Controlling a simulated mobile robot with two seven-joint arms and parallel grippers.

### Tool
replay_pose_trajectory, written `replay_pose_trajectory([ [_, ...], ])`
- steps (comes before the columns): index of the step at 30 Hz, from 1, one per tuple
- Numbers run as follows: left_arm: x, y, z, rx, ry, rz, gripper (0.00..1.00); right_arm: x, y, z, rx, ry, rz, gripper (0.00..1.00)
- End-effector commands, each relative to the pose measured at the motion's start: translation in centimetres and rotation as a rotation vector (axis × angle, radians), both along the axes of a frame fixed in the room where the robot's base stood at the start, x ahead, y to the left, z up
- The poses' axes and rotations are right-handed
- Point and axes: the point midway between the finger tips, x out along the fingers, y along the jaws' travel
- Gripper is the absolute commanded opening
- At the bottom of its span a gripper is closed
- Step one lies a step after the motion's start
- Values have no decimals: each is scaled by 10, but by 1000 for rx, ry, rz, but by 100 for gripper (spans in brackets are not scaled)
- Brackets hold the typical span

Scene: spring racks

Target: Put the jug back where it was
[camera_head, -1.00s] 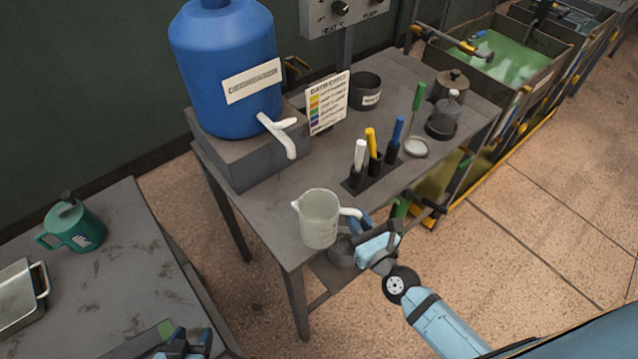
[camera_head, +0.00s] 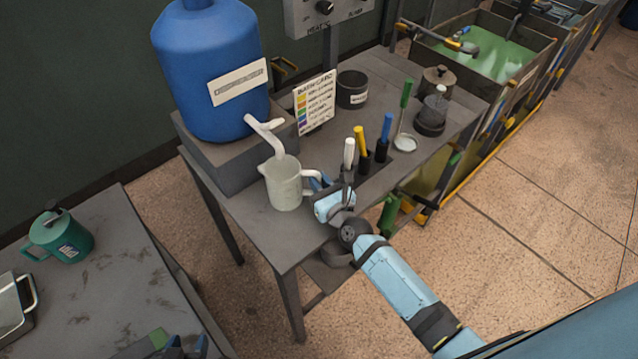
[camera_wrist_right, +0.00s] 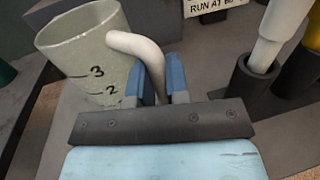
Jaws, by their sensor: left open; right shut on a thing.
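A pale, translucent jug (camera_head: 284,185) with a white handle is upright over the left part of the bench, just below the white tap (camera_head: 268,135) of the blue drum. I cannot tell whether its base touches the bench. My right gripper (camera_head: 318,183) is shut on the jug's handle. The right wrist view shows the blue fingers (camera_wrist_right: 162,80) around the handle, and the jug (camera_wrist_right: 90,50) with marks 2 and 3. My left gripper (camera_head: 180,347) is open at the bottom edge, by the left table, partly cut off.
The blue drum (camera_head: 205,70) stands on a grey block (camera_head: 230,155). Several coloured-handled tools (camera_head: 361,143) stand in holders right of the jug. A card (camera_head: 314,104) and dark pot (camera_head: 352,88) are behind. The bench's front left corner is bare.

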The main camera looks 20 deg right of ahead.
Motion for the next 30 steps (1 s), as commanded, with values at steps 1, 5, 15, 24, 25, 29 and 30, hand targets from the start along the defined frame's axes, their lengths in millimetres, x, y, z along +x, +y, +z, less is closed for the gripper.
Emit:
replay_pose_trajectory([
  [1,0,-1,1,-1,0,-2,52,0,0,2,0,-1,0,0],
  [5,0,-2,1,-2,-1,-2,52,0,0,2,0,-1,0,0],
  [15,0,-1,0,-1,-5,-1,52,0,0,-1,0,-1,0,41],
  [24,0,0,3,0,-4,-1,52,-4,-1,2,1,0,0,41],
  [25,1,0,2,0,-5,-1,52,-8,-1,1,1,0,0,41],
  [29,1,1,-2,1,-5,0,52,-33,-6,-1,2,1,0,41],
  [30,1,1,-4,1,-5,0,52,-42,-8,-1,2,1,0,41],
])
